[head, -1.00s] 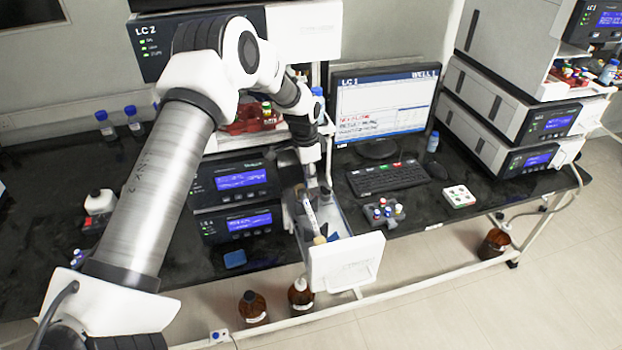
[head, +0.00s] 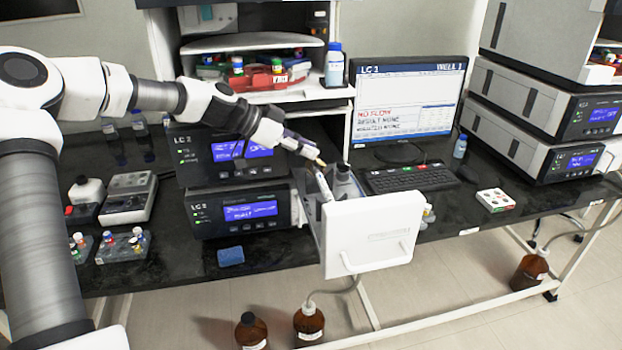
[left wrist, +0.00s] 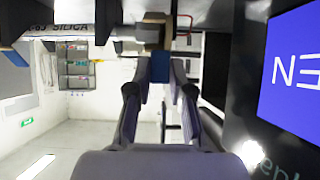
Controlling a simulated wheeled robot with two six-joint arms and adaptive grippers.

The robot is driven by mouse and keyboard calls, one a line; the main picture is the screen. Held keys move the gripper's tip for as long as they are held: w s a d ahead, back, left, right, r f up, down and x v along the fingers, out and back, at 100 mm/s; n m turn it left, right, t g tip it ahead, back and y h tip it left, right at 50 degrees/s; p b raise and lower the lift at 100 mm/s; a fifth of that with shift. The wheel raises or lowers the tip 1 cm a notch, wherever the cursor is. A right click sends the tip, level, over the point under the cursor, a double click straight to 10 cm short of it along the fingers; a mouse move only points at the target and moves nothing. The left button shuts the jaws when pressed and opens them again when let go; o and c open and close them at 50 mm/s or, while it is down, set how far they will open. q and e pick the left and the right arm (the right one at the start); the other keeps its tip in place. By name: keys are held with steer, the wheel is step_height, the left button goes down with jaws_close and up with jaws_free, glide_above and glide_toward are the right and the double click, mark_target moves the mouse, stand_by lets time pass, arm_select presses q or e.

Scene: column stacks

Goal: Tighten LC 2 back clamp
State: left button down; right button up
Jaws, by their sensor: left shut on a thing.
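My left gripper (head: 308,150) reaches in from the left, at the back of an open drawer with a white front panel (head: 370,236). The drawer is beside the LC 2 unit (head: 243,210). A small tan piece (head: 320,162) is at the fingertips. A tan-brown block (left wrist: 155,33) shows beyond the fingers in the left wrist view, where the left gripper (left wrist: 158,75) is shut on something. I cannot tell whether this is the clamp. A white tube (head: 324,188) leans in the drawer beside a grey item (head: 345,183). The right gripper is out of view.
A monitor (head: 408,105) reading LC 1 and a keyboard (head: 408,178) stand right of the drawer. A blue-capped bottle (head: 334,66) is on the shelf above. Vial racks (head: 122,246) and a grey device (head: 128,198) sit left. Brown bottles (head: 309,323) stand on the floor.

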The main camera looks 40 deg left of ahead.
arm_select(q)
steer(key=f+t+h+b, duration=0.1)
steer(key=b, duration=0.1)
steer(key=s+t+h+b, duration=0.1)
steer(key=b, duration=0.1)
steer(key=shift+a+f+b, duration=0.35)
steer(key=shift+s+a+t+h+b, duration=0.15)
steer(key=shift+t+h+b, duration=0.35)
steer(key=shift+t, duration=0.1)
steer(key=shift+s+a+f+t+h+b, duration=0.1)
steer(key=shift+s+a+t+h+b, duration=0.05)
steer(key=shift+t+h, duration=0.3)
steer(key=shift+s+a+f+t+h+b, duration=0.1)
steer(key=shift+a+t+h+b, duration=0.05)
steer(key=shift+t+h, duration=0.25)
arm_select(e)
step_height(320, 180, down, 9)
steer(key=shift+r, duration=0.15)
arm_select(q)
steer(key=shift+t, duration=0.25)
steer(key=c, duration=1)
jaws_free()
steer(key=shift+c, duration=0.2)
